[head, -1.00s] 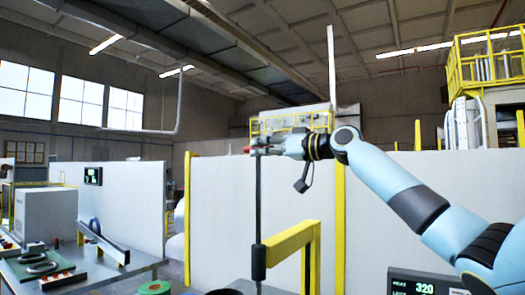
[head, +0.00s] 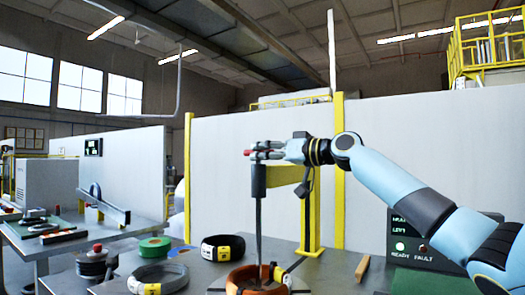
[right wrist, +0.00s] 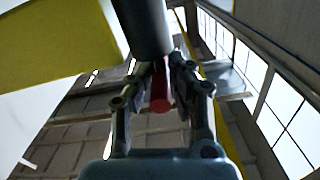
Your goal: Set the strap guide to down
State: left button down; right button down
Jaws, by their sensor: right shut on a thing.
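My right gripper (head: 262,152) is shut on the red handle (head: 247,152) of the strap guide, just above its dark sleeve (head: 258,181). In the right wrist view, the red handle (right wrist: 159,92) sits between the fingers (right wrist: 160,85), below a dark cylinder (right wrist: 145,25). The guide's thin rod (head: 258,218) runs upright from the sleeve down to the copper-coloured coil (head: 235,278). I cannot tell whether its lower end touches anything. A yellow bracket (head: 284,176) holds the sleeve. My left gripper is not in view.
A black ring (head: 208,248), a grey ring (head: 145,275) and a green roll (head: 155,243) lie left of the coil. A panel (head: 399,228) with a lit green READY lamp stands at the right. A wooden piece (head: 362,268) lies before it.

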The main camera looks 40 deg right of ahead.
jog(key=shift+f, duration=0.35)
jog(key=c, duration=1.2)
grip_release()
jog(key=shift+f, duration=0.1)
jog(key=shift+c, duration=0.2)
jog(key=v, duration=0.7)
jog(key=shift+s, duration=0.25)
jog(key=shift+d, duration=0.1)
